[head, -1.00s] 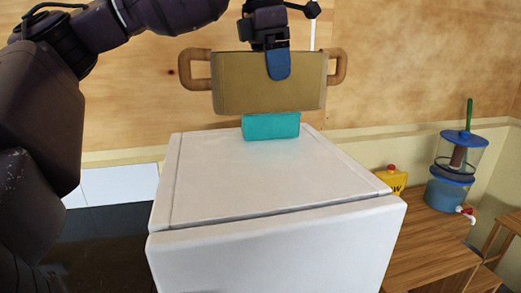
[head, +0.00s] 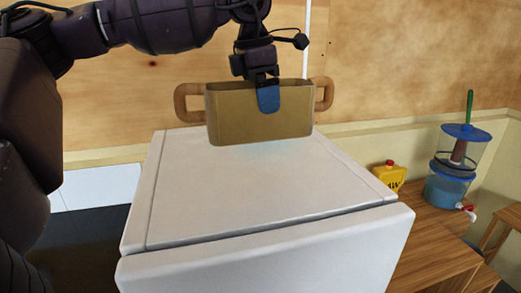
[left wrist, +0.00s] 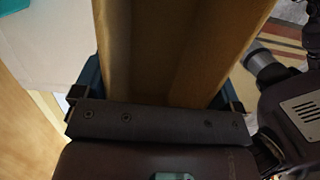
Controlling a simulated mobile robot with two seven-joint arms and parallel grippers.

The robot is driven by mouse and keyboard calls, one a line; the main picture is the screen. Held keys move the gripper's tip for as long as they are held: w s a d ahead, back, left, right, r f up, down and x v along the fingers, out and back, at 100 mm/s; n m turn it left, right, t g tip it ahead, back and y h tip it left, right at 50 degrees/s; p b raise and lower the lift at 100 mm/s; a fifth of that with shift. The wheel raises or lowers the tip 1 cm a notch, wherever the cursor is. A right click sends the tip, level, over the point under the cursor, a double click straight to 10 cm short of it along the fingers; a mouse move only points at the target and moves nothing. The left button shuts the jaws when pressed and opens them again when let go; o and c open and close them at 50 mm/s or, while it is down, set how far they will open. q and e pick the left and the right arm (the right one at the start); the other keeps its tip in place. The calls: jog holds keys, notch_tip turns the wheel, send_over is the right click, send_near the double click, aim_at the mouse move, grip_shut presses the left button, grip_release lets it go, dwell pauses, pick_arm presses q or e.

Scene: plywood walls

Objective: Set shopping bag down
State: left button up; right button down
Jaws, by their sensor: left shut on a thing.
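The shopping bag (head: 258,115) is tan and box-shaped, with a brown ring handle at each end. It is upright over the back part of the white appliance top (head: 240,195). I cannot tell whether its base touches that top. My left gripper (head: 268,98) comes from above and is shut on the bag, with a blue finger against its front. In the left wrist view the bag (left wrist: 180,50) fills the space between the blue fingers of the left gripper (left wrist: 162,85). My right gripper is not in view.
The front of the white top is clear. A plywood wall (head: 400,70) stands behind. To the right, a wooden table (head: 425,235) holds a yellow item (head: 389,178) and a blue-lidded clear container (head: 452,165). A teal patch (left wrist: 12,6) shows in the left wrist view's corner.

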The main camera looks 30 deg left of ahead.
aim_at(262, 130)
pick_arm(q)
notch_tip(262, 130, down, 7)
jog(key=shift+r+b, duration=0.1)
jog(key=shift+b, duration=1.1)
jog(key=shift+f, duration=0.35)
notch_tip(262, 130, down, 4)
jog(key=b, duration=0.3)
jog(key=shift+f, duration=0.2)
jog(key=shift+r, duration=0.1)
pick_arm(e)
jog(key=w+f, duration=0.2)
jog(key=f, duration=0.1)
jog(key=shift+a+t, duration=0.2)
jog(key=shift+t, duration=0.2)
pick_arm(q)
jog(key=shift+f, duration=0.25)
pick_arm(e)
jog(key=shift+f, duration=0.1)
